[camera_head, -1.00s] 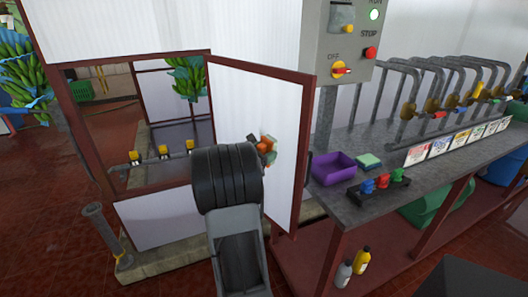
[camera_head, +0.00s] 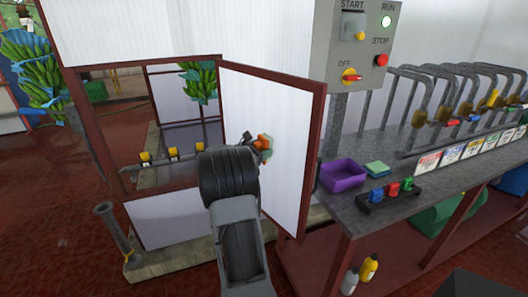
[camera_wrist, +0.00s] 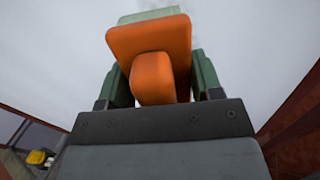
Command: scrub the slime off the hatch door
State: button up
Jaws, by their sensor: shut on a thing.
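The hatch door (camera_head: 290,110) is a white panel in a dark red frame, swung open. My gripper (camera_head: 258,146) is at the door's inner face, left of its middle. In the wrist view my gripper (camera_wrist: 155,85) is shut on an orange scrubber (camera_wrist: 150,42), its block handle between the two green fingers. A pale pad (camera_wrist: 152,15) shows at the scrubber's far side, toward the white panel. I cannot tell whether it touches the panel. My black arm joint hides the door's lower left. No slime can be made out.
Right of the door a grey bench (camera_head: 395,215) holds a purple tub (camera_head: 343,175), a green-topped sponge (camera_head: 376,168) and a rack of coloured clips (camera_head: 390,190). A control box (camera_head: 362,48) stands above. A short post (camera_head: 115,232) stands at left.

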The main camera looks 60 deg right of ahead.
jog(key=w+d+p, duration=0.3)
jog(key=w, duration=0.7)
jog(key=shift+w+d, duration=0.15)
jog(key=shift+w, duration=0.25)
dwell(0.7)
jog(key=v, duration=0.6)
dwell(0.5)
jog(key=shift+w, duration=0.1)
jog(key=shift+v, duration=1.55)
